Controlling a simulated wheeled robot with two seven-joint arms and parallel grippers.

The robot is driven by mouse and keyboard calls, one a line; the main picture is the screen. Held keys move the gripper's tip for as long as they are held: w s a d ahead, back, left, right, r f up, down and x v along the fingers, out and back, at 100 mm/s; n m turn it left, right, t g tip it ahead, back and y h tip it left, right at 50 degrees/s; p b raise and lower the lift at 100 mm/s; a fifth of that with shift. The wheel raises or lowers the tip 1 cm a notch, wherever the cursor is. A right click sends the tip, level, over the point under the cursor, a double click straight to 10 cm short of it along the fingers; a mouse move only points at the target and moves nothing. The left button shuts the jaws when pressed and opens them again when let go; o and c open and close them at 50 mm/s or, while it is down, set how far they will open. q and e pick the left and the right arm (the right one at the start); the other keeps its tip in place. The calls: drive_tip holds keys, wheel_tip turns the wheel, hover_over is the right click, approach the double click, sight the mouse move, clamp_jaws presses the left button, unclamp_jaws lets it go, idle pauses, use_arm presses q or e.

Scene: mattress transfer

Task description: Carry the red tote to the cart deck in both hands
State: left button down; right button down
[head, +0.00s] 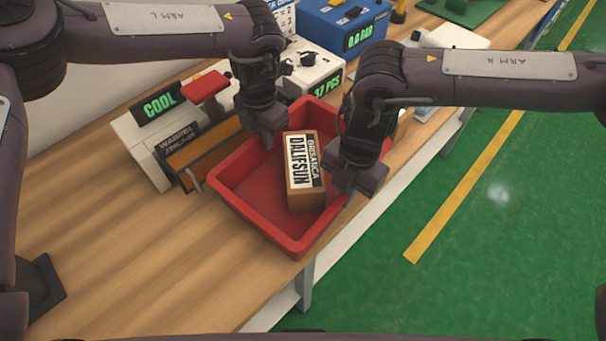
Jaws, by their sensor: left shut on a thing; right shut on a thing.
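The red tote (262,222) is over the wooden bench, near its right edge. I cannot tell whether its base touches the bench top. A brown box (304,201) with a black and white label lies inside it. My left gripper (266,136) is shut on the tote's left rim, about midway along. My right gripper (356,180) is shut on the opposite right rim. The hands and forearms hide parts of both rims. I cannot make out the cart deck in this view.
The wooden bench (125,262) is bare at the front left. A white device with a "COOL" display (160,105) stands close to the tote's left. A white counter (318,72) and a blue unit (345,22) stand behind. Green floor (510,240) with a yellow line is open at right.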

use_arm(q)
drive_tip(key=shift+w+r, duration=0.1)
drive_tip(key=shift+r, duration=0.05)
use_arm(e)
drive_tip(key=shift+w+r, duration=0.1)
drive_tip(key=shift+r, duration=0.05)
